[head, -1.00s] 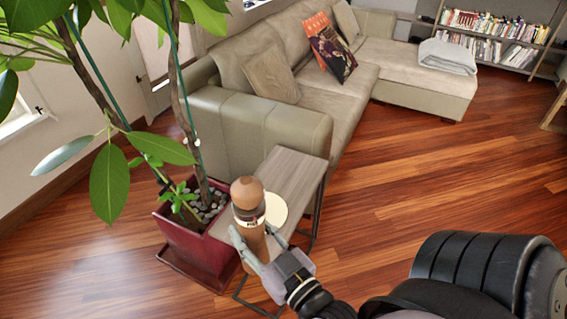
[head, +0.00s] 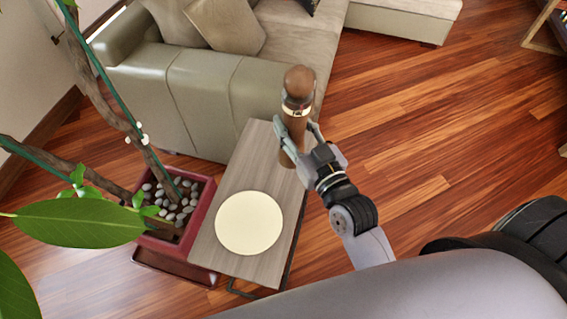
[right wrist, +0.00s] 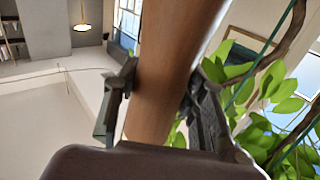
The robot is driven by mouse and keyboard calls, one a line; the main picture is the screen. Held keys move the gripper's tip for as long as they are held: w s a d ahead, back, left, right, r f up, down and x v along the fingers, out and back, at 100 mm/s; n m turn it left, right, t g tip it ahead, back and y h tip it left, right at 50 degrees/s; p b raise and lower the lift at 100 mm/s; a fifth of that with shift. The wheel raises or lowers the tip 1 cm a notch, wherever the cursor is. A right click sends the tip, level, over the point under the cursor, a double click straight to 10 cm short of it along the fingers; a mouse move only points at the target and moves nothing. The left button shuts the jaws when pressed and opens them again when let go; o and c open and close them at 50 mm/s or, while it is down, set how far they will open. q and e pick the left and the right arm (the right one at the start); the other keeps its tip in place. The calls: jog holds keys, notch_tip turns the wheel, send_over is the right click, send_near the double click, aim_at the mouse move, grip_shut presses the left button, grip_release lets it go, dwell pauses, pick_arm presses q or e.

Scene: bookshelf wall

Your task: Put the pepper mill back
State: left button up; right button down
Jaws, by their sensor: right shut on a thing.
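The pepper mill (head: 298,88) is brown wood with a rounded top and a light label band. My right gripper (head: 297,135) is shut on its body and holds it close to upright over the far end of the small side table (head: 240,178). I cannot tell whether its base touches the table. In the right wrist view the mill (right wrist: 172,70) runs between the two fingers of the gripper (right wrist: 160,100). A round cream disc (head: 249,223) lies on the near part of the table, apart from the mill. My left gripper is not in view.
A red planter (head: 178,247) with pebbles and a leafy plant stands against the table's left side. A beige sofa (head: 190,95) with cushions is just behind the table. Wooden floor (head: 430,120) to the right is clear.

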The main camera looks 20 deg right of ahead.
jog(key=w+f+n+y+b, duration=0.1)
jog(key=w+f+b, duration=0.15)
jog(key=w, duration=0.45)
jog(key=w+f+b, duration=0.1)
jog(key=w+b, duration=0.3)
jog(key=w, duration=0.3)
pick_arm(q)
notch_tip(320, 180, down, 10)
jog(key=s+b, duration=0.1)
jog(key=b, duration=0.1)
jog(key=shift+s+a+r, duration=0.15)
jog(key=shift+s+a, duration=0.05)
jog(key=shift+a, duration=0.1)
pick_arm(e)
notch_tip(320, 180, down, 19)
jog(key=shift+s+d+r, duration=0.15)
jog(key=shift+s+d, duration=0.05)
jog(key=shift+d, duration=0.25)
jog(key=c, duration=1)
grip_release()
jog(key=shift+s+f, duration=0.1)
jog(key=shift+f, duration=0.1)
jog(key=shift+s+r, duration=0.1)
